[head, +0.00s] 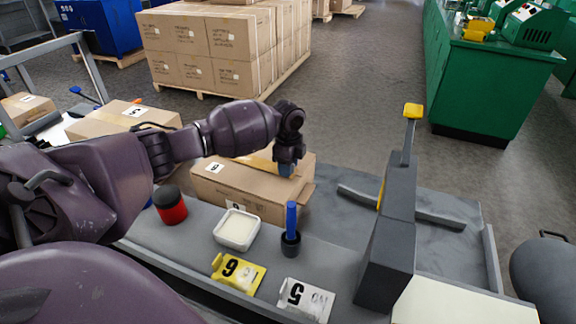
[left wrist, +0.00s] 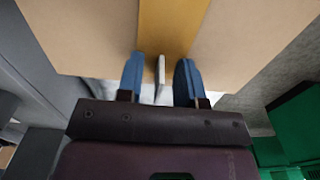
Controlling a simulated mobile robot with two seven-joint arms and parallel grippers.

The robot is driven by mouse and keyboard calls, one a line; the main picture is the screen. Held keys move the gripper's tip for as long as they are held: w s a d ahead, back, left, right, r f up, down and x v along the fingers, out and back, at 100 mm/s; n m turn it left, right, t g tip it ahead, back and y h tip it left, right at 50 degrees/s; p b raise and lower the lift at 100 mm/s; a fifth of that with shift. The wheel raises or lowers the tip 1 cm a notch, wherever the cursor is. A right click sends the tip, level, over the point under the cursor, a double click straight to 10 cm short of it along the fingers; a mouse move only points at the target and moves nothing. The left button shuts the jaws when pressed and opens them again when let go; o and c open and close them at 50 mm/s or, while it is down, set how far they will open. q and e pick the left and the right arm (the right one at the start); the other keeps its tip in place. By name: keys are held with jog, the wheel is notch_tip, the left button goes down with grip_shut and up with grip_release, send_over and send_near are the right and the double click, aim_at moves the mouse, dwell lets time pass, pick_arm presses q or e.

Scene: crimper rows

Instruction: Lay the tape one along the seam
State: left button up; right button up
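A brown cardboard box (head: 236,189) with white labels sits at the bench, in the middle of the head view. A yellow-brown tape strip (left wrist: 172,28) runs along its top in the left wrist view; part of it shows in the head view (head: 262,160). My left gripper (head: 287,168) is over the box's right part, pointing down. In the left wrist view its two blue fingers (left wrist: 160,80) are apart, on either side of the strip's line. A thin pale piece (left wrist: 160,75) shows between them, with gaps to both fingers; I cannot tell what it is. My right gripper is not in view.
A red can (head: 171,207), a white dish (head: 237,230), a blue-handled tool in a black cup (head: 291,242), a yellow card (head: 238,273) and a white card (head: 305,299) stand along the bench. A tall dark grey fixture (head: 390,240) with a yellow-topped lever rises at right.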

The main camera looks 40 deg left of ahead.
pick_arm(q)
notch_tip(320, 180, up, 9)
jog(key=shift+r+p, duration=0.15)
jog(key=shift+p, duration=0.85)
jog(key=shift+r, duration=0.8)
